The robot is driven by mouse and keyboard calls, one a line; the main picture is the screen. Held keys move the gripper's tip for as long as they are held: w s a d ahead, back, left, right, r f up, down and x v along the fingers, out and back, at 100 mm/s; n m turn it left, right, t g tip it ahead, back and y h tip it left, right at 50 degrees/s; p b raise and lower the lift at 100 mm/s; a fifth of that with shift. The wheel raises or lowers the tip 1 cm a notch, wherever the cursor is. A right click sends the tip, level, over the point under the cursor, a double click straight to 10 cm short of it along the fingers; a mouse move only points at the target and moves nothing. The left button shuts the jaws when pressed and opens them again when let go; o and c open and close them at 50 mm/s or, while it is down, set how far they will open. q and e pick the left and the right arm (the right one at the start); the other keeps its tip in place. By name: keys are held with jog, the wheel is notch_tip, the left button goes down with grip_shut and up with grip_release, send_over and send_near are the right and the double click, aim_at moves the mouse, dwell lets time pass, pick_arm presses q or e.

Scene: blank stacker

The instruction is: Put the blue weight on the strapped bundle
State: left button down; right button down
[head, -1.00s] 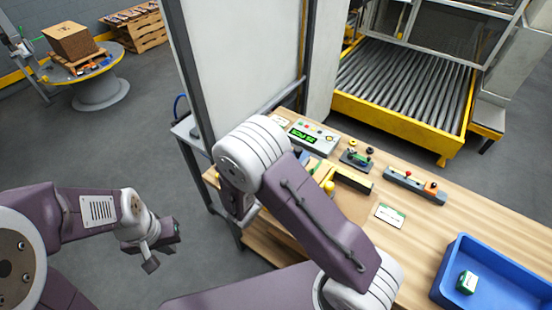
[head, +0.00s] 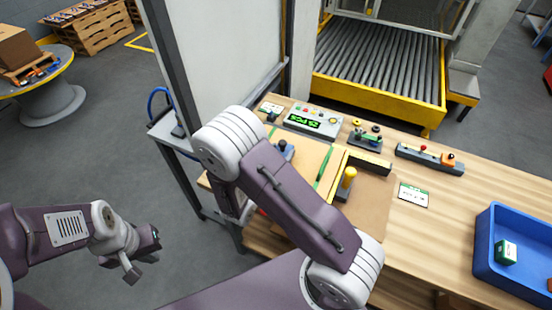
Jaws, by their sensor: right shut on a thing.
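A small dark blue piece with a knob (head: 284,148), probably the blue weight, shows just beyond my right arm, over the tan stack on the bench. The tan stack (head: 311,152) has a green strap (head: 325,163) across it and looks like the strapped bundle. My right arm covers its near part. I cannot tell whether the blue piece touches the stack. My right gripper is hidden behind its own arm, so its jaws and anything in them do not show. My left gripper (head: 141,257) is open and empty, over the floor left of the bench.
A yellow-knobbed piece (head: 347,182) stands beside the strap on a brown board (head: 372,205). A counter box (head: 313,121) and two small control units line the back. A blue bin (head: 484,246) with a green-white box is at right. A white panel (head: 220,55) rises at left.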

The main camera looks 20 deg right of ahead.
jog(key=shift+w+a, duration=0.25)
jog(key=shift+a, duration=0.05)
jog(key=shift+s+d, duration=0.15)
jog(key=shift+d, duration=0.1)
jog(key=c, duration=1.1)
grip_release()
jog(key=shift+s+d+f, duration=0.1)
jog(key=shift+d+f, duration=0.05)
jog(key=o, duration=0.4)
jog(key=shift+a, duration=0.2)
jog(key=shift+r+p, duration=0.25)
jog(key=shift+p, duration=0.05)
jog(key=shift+s+a, duration=0.15)
jog(key=shift+a, duration=0.05)
jog(key=v, duration=1.1)
jog(key=shift+s+a, duration=0.1)
jog(key=shift+s, duration=0.1)
